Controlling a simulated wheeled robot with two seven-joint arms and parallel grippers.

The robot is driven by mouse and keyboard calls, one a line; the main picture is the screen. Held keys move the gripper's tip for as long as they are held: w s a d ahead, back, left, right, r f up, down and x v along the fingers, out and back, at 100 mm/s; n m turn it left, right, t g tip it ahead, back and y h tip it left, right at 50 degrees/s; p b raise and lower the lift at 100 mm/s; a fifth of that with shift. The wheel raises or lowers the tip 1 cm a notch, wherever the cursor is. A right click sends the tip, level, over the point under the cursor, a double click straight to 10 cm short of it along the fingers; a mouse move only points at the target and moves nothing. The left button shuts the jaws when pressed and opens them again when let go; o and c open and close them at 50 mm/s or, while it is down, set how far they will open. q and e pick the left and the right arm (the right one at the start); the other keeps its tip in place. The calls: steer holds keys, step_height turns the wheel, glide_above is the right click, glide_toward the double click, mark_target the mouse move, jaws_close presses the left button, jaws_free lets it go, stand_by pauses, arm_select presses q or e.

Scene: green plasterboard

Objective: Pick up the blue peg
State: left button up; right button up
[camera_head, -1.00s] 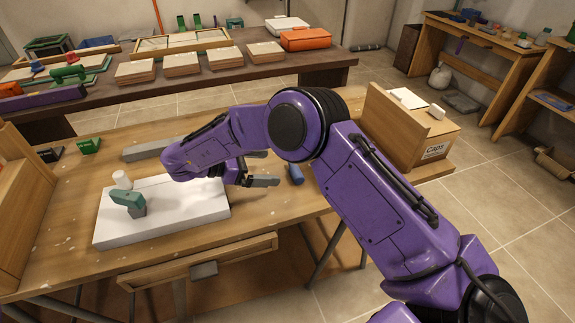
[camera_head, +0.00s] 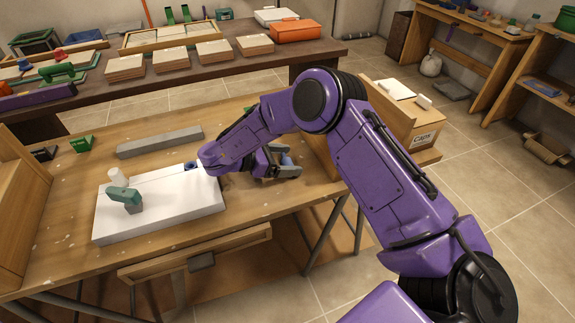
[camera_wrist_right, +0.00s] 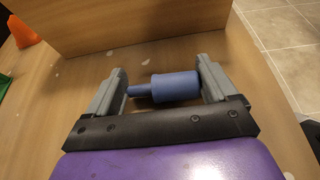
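The blue peg (camera_wrist_right: 175,87) has a thick body and a thinner end at the left in the right wrist view. It lies on the wooden table between the fingers of my right gripper (camera_wrist_right: 158,88). The fingers are wide apart, one near each end of the peg; whether they touch it I cannot tell. In the head view the right gripper (camera_head: 280,166) is low over the table's right part, and a bit of the peg (camera_head: 287,159) shows there. My left gripper is not in view.
A white board (camera_head: 160,212) holds a teal-and-grey piece (camera_head: 125,198), a white cylinder (camera_head: 115,175) and a small dark blue part (camera_head: 190,166). A grey bar (camera_head: 160,142) lies behind. A wooden panel (camera_wrist_right: 130,25) stands just beyond the gripper, near the Caps box (camera_head: 425,137).

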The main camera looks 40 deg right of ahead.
mark_target(285, 161)
steer(key=shift+r, duration=0.1)
steer(key=shift+r, duration=0.3)
steer(key=r, duration=0.3)
steer(key=shift+a, duration=0.25)
steer(key=s+a+r+b, duration=0.2)
steer(key=s+a+r, duration=0.65)
steer(key=a, duration=0.25)
steer(key=w+d+n+t+y, duration=0.2)
steer(key=w+n+t+y, duration=0.1)
steer(key=w+n+t, duration=0.9)
steer(key=s+a+f+n+t+y+p, duration=0.3)
steer(key=f+n+t+y, duration=0.1)
steer(key=n+y, duration=0.4)
steer(key=shift+s+n+t+y, duration=0.2)
steer(key=shift+n+t+y, duration=0.15)
steer(key=shift+y, duration=0.65)
